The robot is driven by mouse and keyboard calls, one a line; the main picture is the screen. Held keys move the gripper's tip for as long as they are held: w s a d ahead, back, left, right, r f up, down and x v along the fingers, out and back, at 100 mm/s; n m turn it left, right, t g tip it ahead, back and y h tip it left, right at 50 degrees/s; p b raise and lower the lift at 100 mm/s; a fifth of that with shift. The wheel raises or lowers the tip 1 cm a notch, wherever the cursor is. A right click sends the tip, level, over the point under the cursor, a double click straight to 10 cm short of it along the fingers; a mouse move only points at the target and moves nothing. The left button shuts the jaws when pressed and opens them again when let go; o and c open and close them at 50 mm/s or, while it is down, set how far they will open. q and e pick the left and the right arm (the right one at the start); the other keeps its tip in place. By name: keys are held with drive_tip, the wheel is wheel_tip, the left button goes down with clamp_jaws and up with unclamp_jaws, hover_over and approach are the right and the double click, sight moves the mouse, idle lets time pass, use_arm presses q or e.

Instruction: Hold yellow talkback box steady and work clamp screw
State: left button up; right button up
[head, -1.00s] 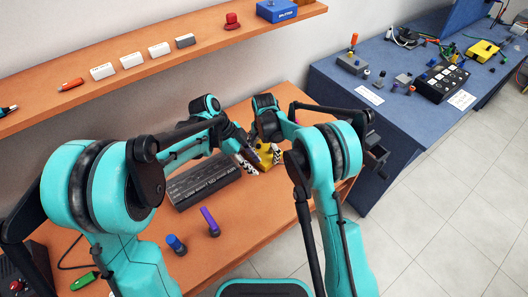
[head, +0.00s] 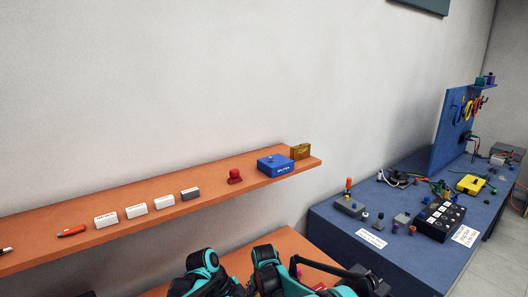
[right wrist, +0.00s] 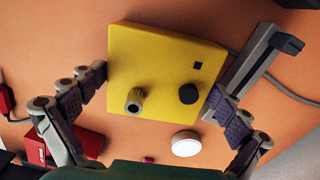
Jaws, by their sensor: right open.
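The yellow talkback box (right wrist: 165,60) fills the middle of the right wrist view. Its face carries a grey metal knob (right wrist: 135,101), a black knob (right wrist: 188,93) and a small black square. My right gripper (right wrist: 156,86) is open, with one finger near the box's left edge and the other near its right edge; I cannot tell whether they touch it. A dark grey clamp-like bar (right wrist: 258,62) lies just right of the box; I cannot make out its screw. In the head view the box is not visible, and only my arm links show at the bottom. My left gripper is out of view.
A red block (right wrist: 88,143) and a white round button (right wrist: 186,143) are near the box. A cable runs past the bar. An orange shelf (head: 215,194) holds several small items. A blue bench (head: 335,226) with black and yellow devices stands at right.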

drive_tip(key=shift+r, duration=0.1)
wheel_tip(320, 180, up, 11)
drive_tip(key=s+d+r+n+t, duration=0.2)
drive_tip(key=s+d+r, duration=0.35)
drive_tip(key=r, duration=0.25)
drive_tip(key=s+d+r+n+t, duration=0.2)
drive_tip(key=s+d+r, duration=0.2)
drive_tip(key=s+d, duration=0.3)
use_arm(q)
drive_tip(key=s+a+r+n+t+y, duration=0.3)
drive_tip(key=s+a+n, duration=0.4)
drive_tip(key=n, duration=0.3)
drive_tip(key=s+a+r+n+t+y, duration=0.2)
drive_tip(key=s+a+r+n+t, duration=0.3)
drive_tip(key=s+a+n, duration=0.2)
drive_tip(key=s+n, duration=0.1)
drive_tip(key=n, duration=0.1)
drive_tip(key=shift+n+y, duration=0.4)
use_arm(e)
drive_tip(key=s+d+f+n+t, duration=0.1)
drive_tip(key=s+d+n, duration=0.1)
drive_tip(key=s, duration=0.6)
drive_tip(key=s+d+f+n+t, duration=0.2)
drive_tip(key=s+d, duration=0.1)
drive_tip(key=s, duration=0.4)
drive_tip(key=shift+s+d+n, duration=0.15)
drive_tip(key=shift+s+n, duration=0.25)
